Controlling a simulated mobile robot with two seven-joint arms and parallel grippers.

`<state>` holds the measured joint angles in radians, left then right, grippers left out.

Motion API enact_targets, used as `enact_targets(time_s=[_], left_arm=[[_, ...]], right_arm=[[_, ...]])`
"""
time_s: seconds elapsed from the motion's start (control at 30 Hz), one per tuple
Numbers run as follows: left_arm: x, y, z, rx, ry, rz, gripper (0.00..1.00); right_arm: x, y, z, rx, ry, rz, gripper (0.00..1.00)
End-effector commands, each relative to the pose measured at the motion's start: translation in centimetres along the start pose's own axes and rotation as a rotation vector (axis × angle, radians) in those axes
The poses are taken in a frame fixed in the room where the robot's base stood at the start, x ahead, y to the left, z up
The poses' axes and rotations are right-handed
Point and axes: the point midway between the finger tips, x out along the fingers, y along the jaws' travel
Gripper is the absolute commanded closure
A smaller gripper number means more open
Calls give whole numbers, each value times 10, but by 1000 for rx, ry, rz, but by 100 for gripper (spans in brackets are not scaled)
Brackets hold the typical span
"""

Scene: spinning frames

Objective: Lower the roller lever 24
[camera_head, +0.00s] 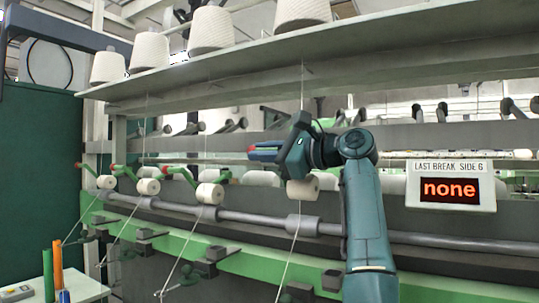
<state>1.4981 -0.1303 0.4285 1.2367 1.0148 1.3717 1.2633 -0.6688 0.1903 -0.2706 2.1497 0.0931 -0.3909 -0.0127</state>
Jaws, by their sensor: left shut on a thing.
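My left gripper (268,151) is at the middle of the view, in front of the spinning frame, with its fingers pointing left. It is shut on a lever, mostly hidden between the fingers; a little red and green shows there. I take this to be the roller lever. A white roller (302,188) sits just below the gripper, on the frame's front. No number 24 can be read. My right gripper is not in view.
Other green levers with red tips (182,174) and white rollers (210,193) stand in a row to the left. A grey rod (255,218) and green rail (180,243) run below. A "none" display (450,189) hangs at right. White yarn cones (211,30) stand on the top shelf.

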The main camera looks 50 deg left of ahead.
Motion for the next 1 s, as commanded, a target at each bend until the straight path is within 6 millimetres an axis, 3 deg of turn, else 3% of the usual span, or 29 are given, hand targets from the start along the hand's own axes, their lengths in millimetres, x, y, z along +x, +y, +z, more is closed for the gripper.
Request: enact_targets(time_s=[0.03,0.3,1.0], left_arm=[[0,10,-8,-39,-1,0,100],[0,29,-22,-175,0,0,100],[0,39,-33,-167,3,4,100]], right_arm=[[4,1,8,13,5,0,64],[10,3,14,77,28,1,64],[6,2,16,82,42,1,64]])
